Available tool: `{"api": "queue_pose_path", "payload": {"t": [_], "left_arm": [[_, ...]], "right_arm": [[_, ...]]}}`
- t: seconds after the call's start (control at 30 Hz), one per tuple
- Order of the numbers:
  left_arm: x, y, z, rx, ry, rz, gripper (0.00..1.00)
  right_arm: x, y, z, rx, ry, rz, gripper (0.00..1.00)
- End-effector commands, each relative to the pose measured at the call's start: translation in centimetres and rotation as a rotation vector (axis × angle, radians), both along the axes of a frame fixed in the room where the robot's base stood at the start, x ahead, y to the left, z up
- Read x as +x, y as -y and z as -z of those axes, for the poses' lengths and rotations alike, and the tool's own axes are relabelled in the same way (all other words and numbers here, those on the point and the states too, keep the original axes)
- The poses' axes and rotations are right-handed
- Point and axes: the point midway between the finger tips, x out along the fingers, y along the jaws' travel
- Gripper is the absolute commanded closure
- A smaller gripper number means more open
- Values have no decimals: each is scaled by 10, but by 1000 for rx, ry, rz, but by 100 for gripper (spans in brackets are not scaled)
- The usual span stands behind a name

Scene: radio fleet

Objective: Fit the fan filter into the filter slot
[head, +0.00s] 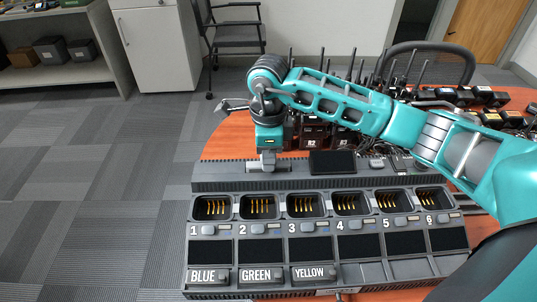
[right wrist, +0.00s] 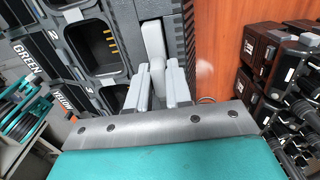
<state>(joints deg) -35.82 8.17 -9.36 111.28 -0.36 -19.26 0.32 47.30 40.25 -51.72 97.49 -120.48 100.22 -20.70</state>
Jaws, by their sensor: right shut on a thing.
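My right gripper (head: 268,165) points down over the back edge of the charger (head: 262,228). In the right wrist view its fingers (right wrist: 162,85) are closed on a light grey upright piece (right wrist: 153,45), which seems to be the fan filter. The piece stands at the dark ribbed rear strip of the charger (head: 335,181). Its lower end is hard to make out, so I cannot tell whether it sits in the filter slot. I cannot pick out the slot itself. My left gripper is not in view.
The charger has a row of numbered empty bays and BLUE, GREEN and YELLOW labels. Several radios (right wrist: 283,62) crowd the orange table behind. A narrow bare strip of table (right wrist: 222,45) lies between them and the charger.

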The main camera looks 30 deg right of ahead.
Motion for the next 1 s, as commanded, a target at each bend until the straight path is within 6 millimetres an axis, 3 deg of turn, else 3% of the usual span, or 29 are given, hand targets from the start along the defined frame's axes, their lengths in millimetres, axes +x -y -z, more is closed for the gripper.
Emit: {"api": "queue_pose_path", "payload": {"t": [0.03,0.07,0.3,0.67,1.0], "left_arm": [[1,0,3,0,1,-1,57],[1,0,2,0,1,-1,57],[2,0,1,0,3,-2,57],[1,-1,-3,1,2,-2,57],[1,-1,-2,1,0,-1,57]], "right_arm": [[0,0,3,0,0,0,100],[0,0,2,0,0,0,78],[0,0,1,0,0,0,55],[0,0,-7,0,2,0,55],[1,0,-76,1,6,1,55]]}}
